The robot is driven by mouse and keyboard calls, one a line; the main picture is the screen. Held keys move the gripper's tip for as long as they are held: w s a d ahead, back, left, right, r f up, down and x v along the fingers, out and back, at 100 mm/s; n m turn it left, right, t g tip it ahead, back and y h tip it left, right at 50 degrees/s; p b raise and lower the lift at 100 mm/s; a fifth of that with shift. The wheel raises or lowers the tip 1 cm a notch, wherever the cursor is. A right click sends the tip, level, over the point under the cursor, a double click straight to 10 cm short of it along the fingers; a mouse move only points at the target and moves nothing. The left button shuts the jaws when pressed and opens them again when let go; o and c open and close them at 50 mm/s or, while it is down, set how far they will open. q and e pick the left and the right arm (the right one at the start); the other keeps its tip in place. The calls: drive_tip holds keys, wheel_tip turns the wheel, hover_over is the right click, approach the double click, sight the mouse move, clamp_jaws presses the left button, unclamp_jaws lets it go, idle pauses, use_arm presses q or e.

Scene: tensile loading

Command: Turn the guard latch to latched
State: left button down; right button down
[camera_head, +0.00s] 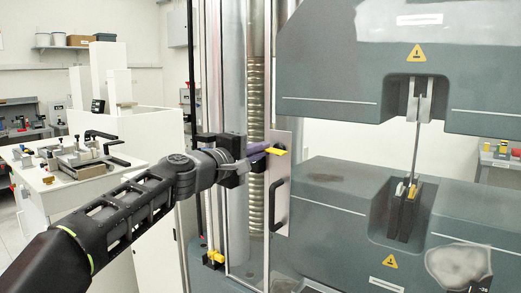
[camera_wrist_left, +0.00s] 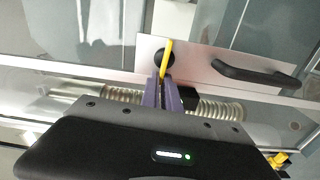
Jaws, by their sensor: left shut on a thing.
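The guard latch is a yellow lever (camera_head: 276,151) on a pale metal plate (camera_head: 284,170) at the guard's edge. In the head view the lever lies roughly level. In the left wrist view the yellow lever (camera_wrist_left: 168,52) passes by a round black pivot (camera_wrist_left: 163,62). My left gripper (camera_head: 262,147) comes in from the left, and its purple fingers are shut on the lever. The fingers (camera_wrist_left: 164,84) also show in the left wrist view and hide the lever's gripped end. My right gripper is in neither view.
A black handle (camera_head: 279,203) sits on the plate below the latch. The clear guard stands before a threaded column (camera_head: 255,130). To the right, the grey testing machine (camera_head: 345,65) holds a thin specimen (camera_head: 416,145). A white bench (camera_head: 75,175) with fixtures stands at left.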

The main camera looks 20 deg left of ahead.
use_arm(q)
drive_tip(key=shift+f+n, duration=0.2)
drive_tip(key=shift+n, duration=0.3)
drive_tip(key=c, duration=1.6)
unclamp_jaws()
drive_tip(key=shift+s, duration=0.1)
drive_tip(key=b+v, duration=0.2)
drive_tip(key=v, duration=0.5)
drive_tip(key=shift+s, duration=0.3)
drive_tip(key=shift+a, duration=0.1)
